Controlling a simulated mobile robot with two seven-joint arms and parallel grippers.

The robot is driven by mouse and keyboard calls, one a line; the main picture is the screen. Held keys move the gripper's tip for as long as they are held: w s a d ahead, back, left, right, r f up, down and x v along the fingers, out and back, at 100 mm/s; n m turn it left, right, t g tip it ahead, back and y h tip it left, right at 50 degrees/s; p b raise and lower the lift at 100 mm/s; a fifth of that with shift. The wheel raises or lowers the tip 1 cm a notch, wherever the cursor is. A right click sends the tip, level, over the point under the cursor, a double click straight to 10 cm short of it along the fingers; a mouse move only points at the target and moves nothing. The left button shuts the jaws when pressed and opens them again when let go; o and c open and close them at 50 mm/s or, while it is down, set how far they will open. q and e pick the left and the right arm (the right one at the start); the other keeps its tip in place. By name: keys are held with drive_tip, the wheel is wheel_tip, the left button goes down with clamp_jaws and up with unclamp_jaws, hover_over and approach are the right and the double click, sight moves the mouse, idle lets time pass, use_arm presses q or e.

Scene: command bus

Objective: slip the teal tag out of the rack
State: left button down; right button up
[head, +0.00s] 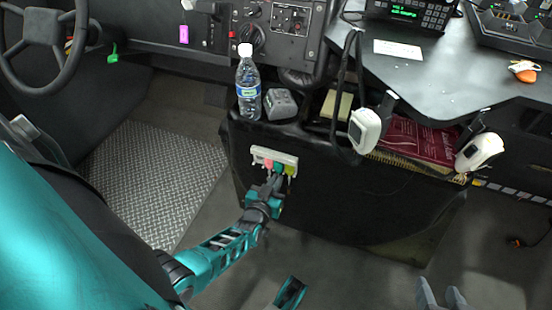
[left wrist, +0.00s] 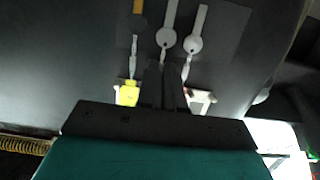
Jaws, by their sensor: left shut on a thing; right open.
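The white rack (head: 262,152) is on the dark front panel of the console, with small tags hanging in a row. A pink-red tag (head: 267,164) is on the left, the teal tag (head: 278,167) in the middle and a yellow-green tag (head: 290,170) on the right. My left gripper (head: 273,178) reaches up from below and is shut on the teal tag, which is still at the rack. In the left wrist view my gripper fingers (left wrist: 165,85) hide the teal tag; the yellow tag (left wrist: 127,94) shows beside them. My right gripper (head: 441,294) is open and empty, low at the right.
A water bottle (head: 248,88) and a grey device (head: 280,104) stand on the ledge above the rack. The floor in front is open.

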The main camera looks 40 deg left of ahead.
use_arm(q)
drive_tip(key=shift+p+v, duration=0.35)
drive_tip(key=shift+v, duration=0.55)
